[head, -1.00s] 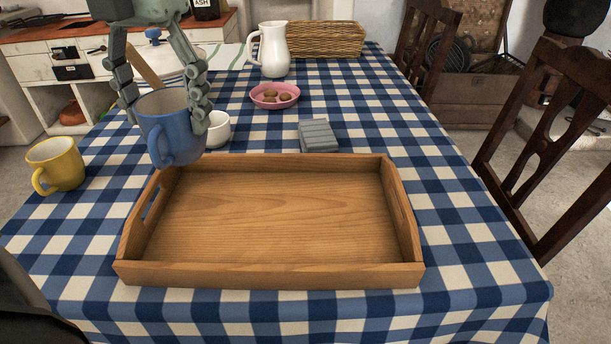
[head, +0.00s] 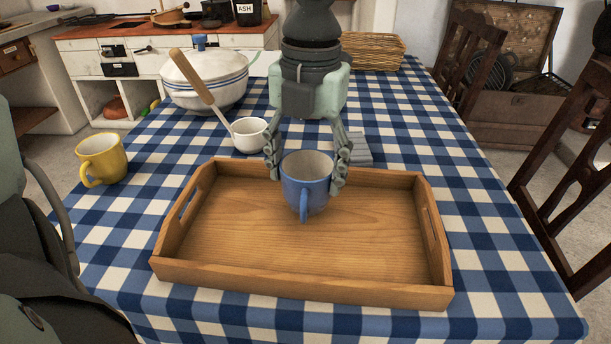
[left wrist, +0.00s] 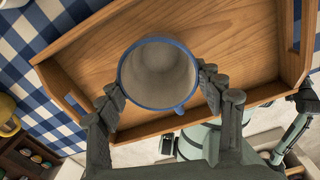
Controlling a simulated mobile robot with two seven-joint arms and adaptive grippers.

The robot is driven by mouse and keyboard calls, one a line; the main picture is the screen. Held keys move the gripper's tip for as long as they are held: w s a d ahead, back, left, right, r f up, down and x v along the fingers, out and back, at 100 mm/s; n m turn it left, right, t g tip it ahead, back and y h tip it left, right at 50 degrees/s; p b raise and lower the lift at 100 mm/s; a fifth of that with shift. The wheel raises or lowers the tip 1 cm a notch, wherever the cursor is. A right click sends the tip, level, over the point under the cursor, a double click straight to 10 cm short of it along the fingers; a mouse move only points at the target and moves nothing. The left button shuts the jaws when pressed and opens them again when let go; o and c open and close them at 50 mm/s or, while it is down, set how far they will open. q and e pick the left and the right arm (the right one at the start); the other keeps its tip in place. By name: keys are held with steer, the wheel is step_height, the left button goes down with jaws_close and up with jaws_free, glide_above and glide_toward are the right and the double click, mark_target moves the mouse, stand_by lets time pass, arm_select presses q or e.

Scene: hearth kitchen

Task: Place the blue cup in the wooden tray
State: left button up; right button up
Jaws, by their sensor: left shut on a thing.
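The blue cup (head: 309,196) is upright, its handle towards the front, over the far middle part of the wooden tray (head: 300,295). My left gripper (head: 308,172) is shut on it, one finger at each side. Whether the cup's bottom touches the tray floor I cannot tell. In the left wrist view the empty cup (left wrist: 158,75) sits between the fingers of the gripper (left wrist: 160,95), with the bare tray floor (left wrist: 225,50) around it. My right gripper is not in view.
A yellow mug (head: 102,160) stands left of the tray. A wicker basket (head: 372,52) is at the back.

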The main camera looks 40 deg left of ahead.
arm_select(q)
steer(key=shift+f, duration=0.85)
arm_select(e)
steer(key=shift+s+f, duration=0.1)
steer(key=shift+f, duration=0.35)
arm_select(q)
steer(key=shift+f, duration=0.15)
steer(key=o, duration=1.3)
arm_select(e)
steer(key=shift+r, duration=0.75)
